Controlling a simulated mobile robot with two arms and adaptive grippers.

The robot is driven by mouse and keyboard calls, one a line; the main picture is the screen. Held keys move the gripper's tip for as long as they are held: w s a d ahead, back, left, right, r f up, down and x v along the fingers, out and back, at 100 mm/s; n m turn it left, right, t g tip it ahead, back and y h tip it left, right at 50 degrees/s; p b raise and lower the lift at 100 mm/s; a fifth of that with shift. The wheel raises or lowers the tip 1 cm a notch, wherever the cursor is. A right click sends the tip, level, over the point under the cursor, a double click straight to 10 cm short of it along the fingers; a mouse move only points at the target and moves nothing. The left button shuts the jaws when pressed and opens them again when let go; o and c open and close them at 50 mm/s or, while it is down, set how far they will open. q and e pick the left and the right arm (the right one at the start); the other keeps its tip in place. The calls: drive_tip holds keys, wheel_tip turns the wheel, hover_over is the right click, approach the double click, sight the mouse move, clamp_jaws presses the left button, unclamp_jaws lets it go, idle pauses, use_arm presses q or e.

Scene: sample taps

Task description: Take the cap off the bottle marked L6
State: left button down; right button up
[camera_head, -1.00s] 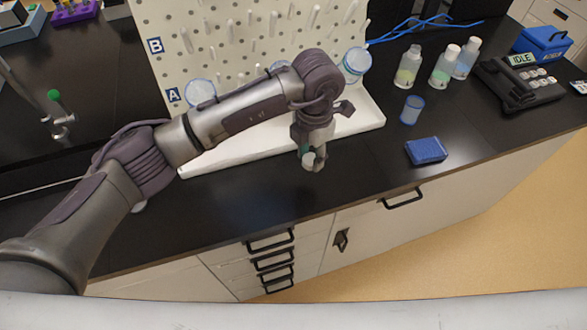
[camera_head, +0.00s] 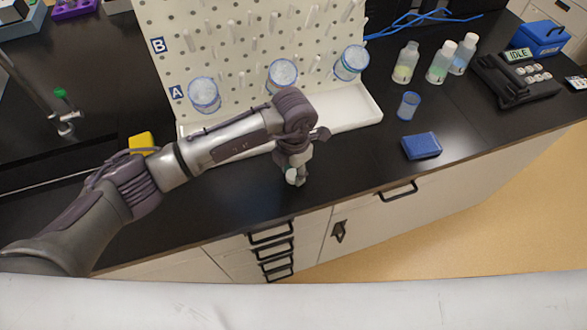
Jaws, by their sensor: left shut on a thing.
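Three clear bottles stand at the back right of the black bench. The left bottle (camera_head: 405,64) shows a bare neck with no cap on it. The middle bottle (camera_head: 441,64) and the right bottle (camera_head: 464,54) carry white caps. Their labels are too small to read, so I cannot tell which is L6. My left gripper (camera_head: 294,173) points down over the front of the bench, left of the bottles and apart from them. It is shut on a small whitish thing (camera_head: 291,177) that looks like a cap, mostly hidden by the fingers. My right gripper is out of view.
A pegboard (camera_head: 230,55) with a white tray (camera_head: 350,115) stands behind my left arm, with several blue-rimmed beakers on it. A blue-tinted cup (camera_head: 408,106), a blue block (camera_head: 421,146) and a device reading IDLE (camera_head: 515,80) are at right. The bench's front middle is clear.

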sight(293, 174)
use_arm(q)
drive_tip(key=c, duration=0.7)
unclamp_jaws()
drive_tip(key=shift+r, duration=0.3)
wheel_tip(293, 174, up, 12)
drive_tip(key=shift+f+b, duration=0.2)
drive_tip(key=shift+b, duration=1.05)
drive_tip(key=shift+s, duration=0.1)
